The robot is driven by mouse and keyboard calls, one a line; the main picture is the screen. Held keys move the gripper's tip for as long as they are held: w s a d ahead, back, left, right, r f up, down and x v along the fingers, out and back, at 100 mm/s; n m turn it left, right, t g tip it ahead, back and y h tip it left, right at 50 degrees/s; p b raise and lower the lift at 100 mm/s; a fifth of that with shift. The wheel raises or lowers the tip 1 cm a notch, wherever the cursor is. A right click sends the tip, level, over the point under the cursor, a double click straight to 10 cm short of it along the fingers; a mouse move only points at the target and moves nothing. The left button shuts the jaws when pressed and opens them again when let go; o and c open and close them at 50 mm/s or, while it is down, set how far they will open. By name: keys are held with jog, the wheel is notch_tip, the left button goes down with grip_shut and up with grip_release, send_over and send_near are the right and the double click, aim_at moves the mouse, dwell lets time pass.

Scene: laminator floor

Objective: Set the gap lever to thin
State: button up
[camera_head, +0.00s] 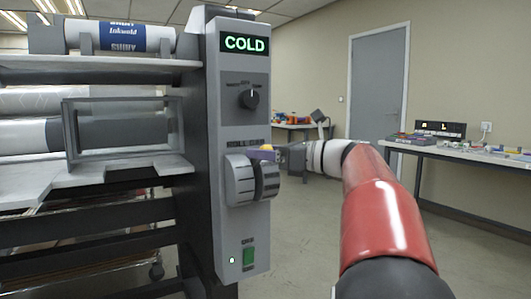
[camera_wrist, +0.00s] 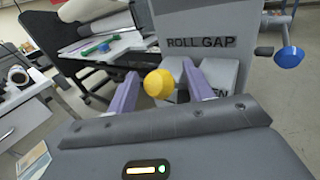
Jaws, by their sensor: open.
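The roll gap lever ends in a yellow ball knob (camera_head: 266,148) on the front of the grey laminator panel (camera_head: 236,120). In the wrist view the yellow knob (camera_wrist: 158,84) lies between the two purple fingers of my gripper (camera_wrist: 160,72). The fingers are open, with space visible on both sides of the knob. In the head view my gripper (camera_head: 264,155) reaches the lever housing (camera_head: 252,180) from the right. The "ROLL GAP" label (camera_wrist: 200,43) is readable above the housing. The position lettering is mostly hidden by the knob and fingers, so the setting cannot be read.
Above the lever are a black dial (camera_head: 250,98) and a display (camera_head: 244,43) reading COLD; a green switch (camera_head: 248,257) is below. A blue knob (camera_wrist: 289,56) sticks out at the right in the wrist view. A side table (camera_head: 460,153) stands at the right.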

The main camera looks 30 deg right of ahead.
grip_shut()
jog(key=s+f+n+t+y+b, duration=0.2)
jog(key=s+f+n+y+b, duration=0.1)
jog(key=f+b, duration=0.8)
jog(key=shift+n+t+y+b, duration=0.3)
jog(key=shift+n+y+b, duration=0.1)
jog(key=shift+n+y, duration=0.15)
jog(key=shift+f, duration=0.15)
dwell(0.4)
